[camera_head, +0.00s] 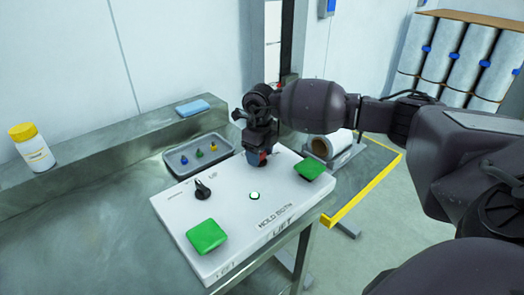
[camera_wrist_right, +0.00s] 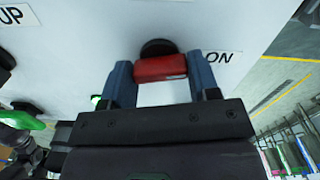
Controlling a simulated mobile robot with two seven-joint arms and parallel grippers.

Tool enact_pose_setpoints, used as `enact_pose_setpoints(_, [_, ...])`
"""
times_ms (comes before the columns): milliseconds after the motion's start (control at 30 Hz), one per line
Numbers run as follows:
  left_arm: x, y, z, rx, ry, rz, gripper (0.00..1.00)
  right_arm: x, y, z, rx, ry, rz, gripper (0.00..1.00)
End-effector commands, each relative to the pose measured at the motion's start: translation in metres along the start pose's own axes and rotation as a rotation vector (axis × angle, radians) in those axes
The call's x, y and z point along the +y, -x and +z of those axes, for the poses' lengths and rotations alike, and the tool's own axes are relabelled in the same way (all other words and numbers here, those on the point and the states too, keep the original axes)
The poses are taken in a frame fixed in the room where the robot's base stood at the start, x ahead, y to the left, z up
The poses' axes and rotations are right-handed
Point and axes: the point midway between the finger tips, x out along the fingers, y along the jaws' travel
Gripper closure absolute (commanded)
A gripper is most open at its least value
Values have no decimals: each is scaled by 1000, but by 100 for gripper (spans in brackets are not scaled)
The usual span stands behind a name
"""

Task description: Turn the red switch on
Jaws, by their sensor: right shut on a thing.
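The red switch (camera_wrist_right: 160,68) sits on a round black base on the white control panel, next to a label reading ON. My right gripper (camera_wrist_right: 160,80) is shut on the red switch, with one blue-grey finger at each end of it in the wrist view. In the head view my right gripper (camera_head: 257,158) points down at the back right of the white panel (camera_head: 232,222), and the red switch (camera_head: 262,159) shows only in part beside the fingers. My left gripper is not in view.
The panel also carries a black knob (camera_head: 202,189), two green pads (camera_head: 206,236) and (camera_head: 308,168), and a small round green button (camera_head: 255,196). A grey tray (camera_head: 180,168) with small coloured pieces stands behind.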

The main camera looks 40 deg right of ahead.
Motion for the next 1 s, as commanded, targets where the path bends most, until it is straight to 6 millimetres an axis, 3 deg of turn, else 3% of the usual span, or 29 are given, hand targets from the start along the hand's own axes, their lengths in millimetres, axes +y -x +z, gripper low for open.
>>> enact_pose_setpoints(400, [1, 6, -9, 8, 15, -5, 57, 0, 2, 0, -1, -205, -1, 68])
enact_pose_setpoints(1000, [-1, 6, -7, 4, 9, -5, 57, 0, 0, 0, 0, -241, 0, 68])
